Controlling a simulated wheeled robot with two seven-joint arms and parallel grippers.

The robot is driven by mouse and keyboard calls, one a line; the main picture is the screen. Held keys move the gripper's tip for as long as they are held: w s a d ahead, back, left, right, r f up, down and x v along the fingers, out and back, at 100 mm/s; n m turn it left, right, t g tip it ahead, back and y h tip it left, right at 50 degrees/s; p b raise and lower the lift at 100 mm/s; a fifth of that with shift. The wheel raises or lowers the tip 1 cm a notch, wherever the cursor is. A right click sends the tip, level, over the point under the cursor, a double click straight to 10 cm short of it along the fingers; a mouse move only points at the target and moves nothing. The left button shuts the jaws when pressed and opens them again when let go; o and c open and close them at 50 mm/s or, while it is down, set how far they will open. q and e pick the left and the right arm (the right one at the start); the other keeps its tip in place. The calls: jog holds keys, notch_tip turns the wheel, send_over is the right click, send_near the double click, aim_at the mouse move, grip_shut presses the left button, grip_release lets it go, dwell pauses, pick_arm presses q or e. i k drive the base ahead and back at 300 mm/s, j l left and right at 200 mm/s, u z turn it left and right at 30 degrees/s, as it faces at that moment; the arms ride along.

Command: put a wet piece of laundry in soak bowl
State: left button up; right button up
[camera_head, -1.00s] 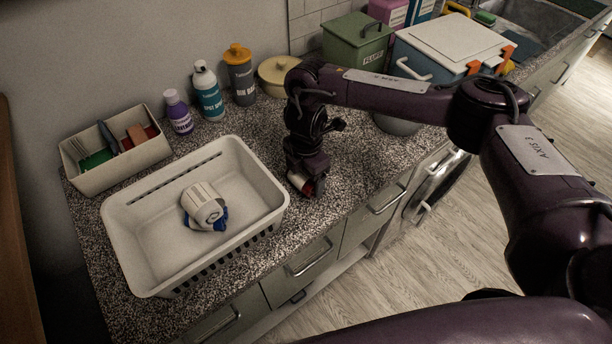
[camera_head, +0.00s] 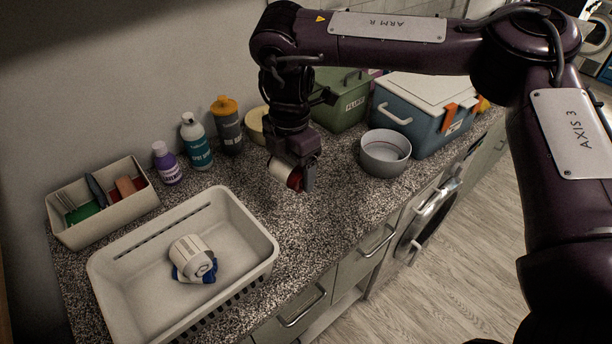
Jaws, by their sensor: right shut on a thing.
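My right gripper (camera_head: 297,180) points down over the counter, left of the bowl. It is shut on a rolled piece of laundry (camera_head: 283,170), white with a red end, partly hidden by the fingers. A grey round bowl (camera_head: 385,165) stands on the counter to the right of the gripper; its visible inside looks empty. A white laundry basket (camera_head: 263,240) stands at the front left. In it lies another rolled piece of laundry, white with blue (camera_head: 190,255). My left gripper is not in view.
A green bin (camera_head: 340,100) and blue cooler box (camera_head: 420,115) stand behind the bowl.

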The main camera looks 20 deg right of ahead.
aim_at(388, 159)
jog(key=i+l, duration=0.1)
jog(key=l, duration=0.35)
jog(key=i+l, duration=0.15)
jog(key=l, duration=0.3)
jog(key=i+l, duration=0.1)
jog(key=l, duration=0.35)
jog(key=i+l, duration=0.1)
jog(key=l, duration=0.3)
